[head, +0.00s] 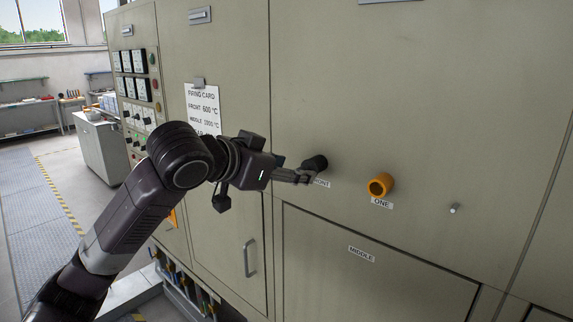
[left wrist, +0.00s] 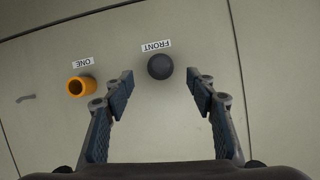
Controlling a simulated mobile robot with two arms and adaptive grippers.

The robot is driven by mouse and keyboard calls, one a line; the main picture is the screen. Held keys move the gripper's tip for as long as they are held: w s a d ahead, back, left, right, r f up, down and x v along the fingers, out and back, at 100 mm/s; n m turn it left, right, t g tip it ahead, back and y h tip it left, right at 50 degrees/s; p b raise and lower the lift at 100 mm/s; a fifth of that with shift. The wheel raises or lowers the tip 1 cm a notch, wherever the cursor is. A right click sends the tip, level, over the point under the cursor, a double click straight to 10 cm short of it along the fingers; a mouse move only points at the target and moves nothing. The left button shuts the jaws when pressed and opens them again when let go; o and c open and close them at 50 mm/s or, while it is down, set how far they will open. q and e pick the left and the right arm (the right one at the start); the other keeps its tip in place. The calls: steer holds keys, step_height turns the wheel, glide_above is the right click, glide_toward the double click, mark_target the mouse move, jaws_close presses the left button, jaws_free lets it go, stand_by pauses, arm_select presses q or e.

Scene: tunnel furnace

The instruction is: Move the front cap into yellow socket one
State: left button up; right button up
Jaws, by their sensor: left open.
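The front cap (head: 316,163) is a dark round knob on the furnace panel, above a label that reads FRONT. It also shows in the left wrist view (left wrist: 160,67), just beyond and between my open fingertips. Yellow socket one (head: 380,185) is an orange-yellow hollow tube on the panel, right of the cap, with a label ONE below it. It also shows in the left wrist view (left wrist: 80,87), left of the fingers. My left gripper (head: 308,173) is open and empty, close to the cap. Whether a finger touches it I cannot tell. My right gripper is not in view.
A small metal peg (head: 455,209) sticks out right of the socket. A firing card (head: 202,109) hangs on the panel at the left. A door handle (head: 249,258) stands out below my gripper. The panel around the socket is clear.

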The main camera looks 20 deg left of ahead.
mark_target(304, 167)
arm_select(q)
steer(key=p+x, duration=0.2)
steer(key=x, duration=0.3)
steer(key=shift+w, duration=0.3)
steer(key=shift+w+d+f, duration=0.2)
steer(key=shift+w+f, duration=0.2)
steer(key=shift+w, duration=0.15)
steer(key=shift+c, duration=0.5)
steer(key=c, duration=1.1)
steer(key=shift+s+a, duration=0.25)
steer(key=shift+s, duration=0.3)
steer(key=shift+c, duration=0.2)
steer(key=shift+s+a, duration=0.2)
steer(key=shift+s, duration=0.4)
steer(key=shift+s+a, duration=0.25)
steer(key=shift+s, duration=0.4)
steer(key=shift+s+a, duration=0.2)
steer(key=shift+s, duration=0.4)
